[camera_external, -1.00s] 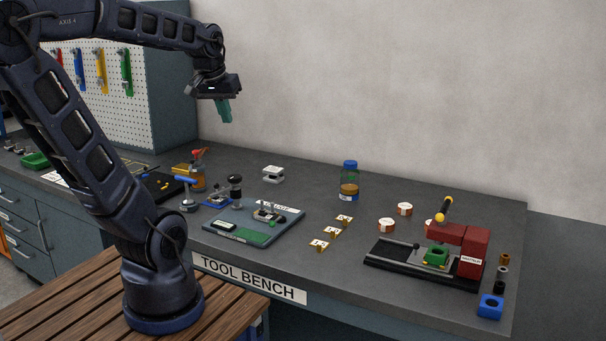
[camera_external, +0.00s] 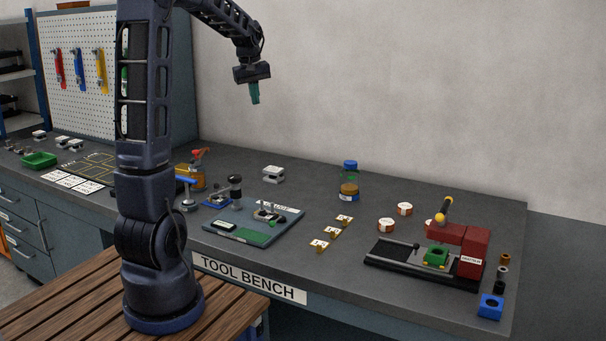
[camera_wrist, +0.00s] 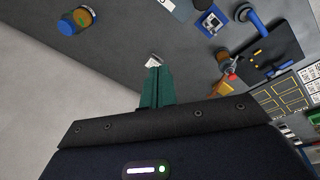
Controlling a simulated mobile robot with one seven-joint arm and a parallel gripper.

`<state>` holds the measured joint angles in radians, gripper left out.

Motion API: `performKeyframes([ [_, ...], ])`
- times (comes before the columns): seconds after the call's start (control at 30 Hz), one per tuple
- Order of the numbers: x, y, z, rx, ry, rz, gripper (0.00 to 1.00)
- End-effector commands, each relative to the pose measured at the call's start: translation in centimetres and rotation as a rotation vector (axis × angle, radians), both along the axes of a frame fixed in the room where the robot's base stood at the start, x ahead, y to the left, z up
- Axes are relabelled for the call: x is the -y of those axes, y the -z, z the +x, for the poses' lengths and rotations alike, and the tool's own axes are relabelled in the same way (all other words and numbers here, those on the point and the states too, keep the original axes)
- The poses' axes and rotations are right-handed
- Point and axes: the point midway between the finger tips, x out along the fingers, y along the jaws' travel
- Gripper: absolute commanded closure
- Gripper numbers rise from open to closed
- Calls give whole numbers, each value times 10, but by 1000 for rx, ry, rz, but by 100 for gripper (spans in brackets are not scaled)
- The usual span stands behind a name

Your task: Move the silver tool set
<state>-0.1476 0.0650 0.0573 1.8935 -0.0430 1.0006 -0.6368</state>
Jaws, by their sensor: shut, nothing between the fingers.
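A small silver-white block-like piece (camera_external: 273,174) sits alone at the back of the bench. It is partly hidden in the wrist view (camera_wrist: 154,60), just beyond the fingertips. Similar silver pieces (camera_external: 70,144) stand at the far left of the bench. I cannot tell which of these is the silver tool set. My gripper (camera_external: 255,102) is shut and empty, high above the bench with its green fingers pointing down. The fingers also show shut together in the wrist view (camera_wrist: 157,72).
A blue-capped jar (camera_external: 349,182) stands to the right of the lone silver piece. An orange bottle with a red top (camera_external: 197,172) and a blue-grey tray (camera_external: 228,228) are nearer. A red press (camera_external: 470,252) stands at right. Bench around the silver piece is clear.

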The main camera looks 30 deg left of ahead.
Motion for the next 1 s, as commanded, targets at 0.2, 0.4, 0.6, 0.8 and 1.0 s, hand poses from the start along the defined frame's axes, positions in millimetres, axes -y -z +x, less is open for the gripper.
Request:
performKeyframes([
  [0.2, -33, 34, 58, -40, -142, -23, 100],
  [0.4, -63, 72, 106, -72, -273, -42, 100],
  [0.6, -95, 118, 148, -105, -402, -54, 100],
  [0.8, -128, 170, 185, -136, -531, -63, 100],
  [1.0, -157, 220, 211, -163, -642, -68, 100],
])
